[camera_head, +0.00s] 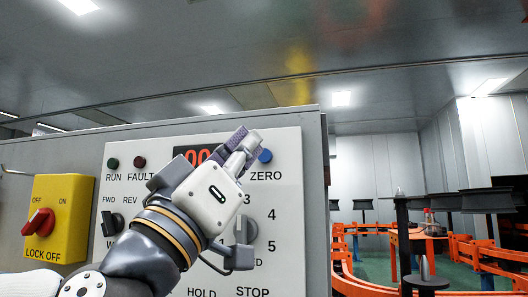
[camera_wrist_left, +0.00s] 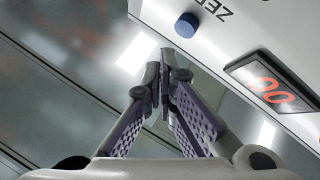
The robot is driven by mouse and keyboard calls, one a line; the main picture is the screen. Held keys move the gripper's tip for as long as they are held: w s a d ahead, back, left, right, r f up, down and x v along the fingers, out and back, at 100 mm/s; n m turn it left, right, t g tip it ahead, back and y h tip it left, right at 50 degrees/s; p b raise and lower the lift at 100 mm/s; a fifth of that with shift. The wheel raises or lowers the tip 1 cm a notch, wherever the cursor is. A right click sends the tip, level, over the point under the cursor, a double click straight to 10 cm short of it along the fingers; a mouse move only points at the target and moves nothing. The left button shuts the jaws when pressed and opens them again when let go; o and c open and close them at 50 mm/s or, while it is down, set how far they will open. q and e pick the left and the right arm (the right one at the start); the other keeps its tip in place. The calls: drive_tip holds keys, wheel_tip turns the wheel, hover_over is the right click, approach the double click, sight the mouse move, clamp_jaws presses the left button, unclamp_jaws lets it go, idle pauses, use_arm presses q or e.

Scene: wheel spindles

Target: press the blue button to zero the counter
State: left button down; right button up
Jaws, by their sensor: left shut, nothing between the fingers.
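The blue button (camera_head: 265,156) sits above the ZERO label on the white control panel (camera_head: 287,205). It also shows in the left wrist view (camera_wrist_left: 187,25) near the top, just ahead of the fingertips. The red counter display (camera_head: 197,155) reads zeros where it shows; my left gripper hides part of it in the head view. In the left wrist view the display (camera_wrist_left: 272,84) shows 00. My left gripper (camera_head: 249,140) is shut and empty, its fingertips just left of the button and seemingly apart from it. My right gripper is not in view.
A yellow lock-off box (camera_head: 58,205) with a red knob (camera_head: 38,223) is at the left of the grey cabinet. A speed knob (camera_head: 244,229) sits below my gripper. Orange rails (camera_head: 470,250) and black spindle stands lie beyond, at the right.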

use_arm(q)
drive_tip(key=s, duration=0.1)
drive_tip(key=s+a, duration=0.1)
drive_tip(key=s, duration=0.1)
drive_tip(key=shift+s+a+p, duration=0.1)
drive_tip(key=shift+s+p, duration=0.15)
drive_tip(key=shift+p, duration=0.15)
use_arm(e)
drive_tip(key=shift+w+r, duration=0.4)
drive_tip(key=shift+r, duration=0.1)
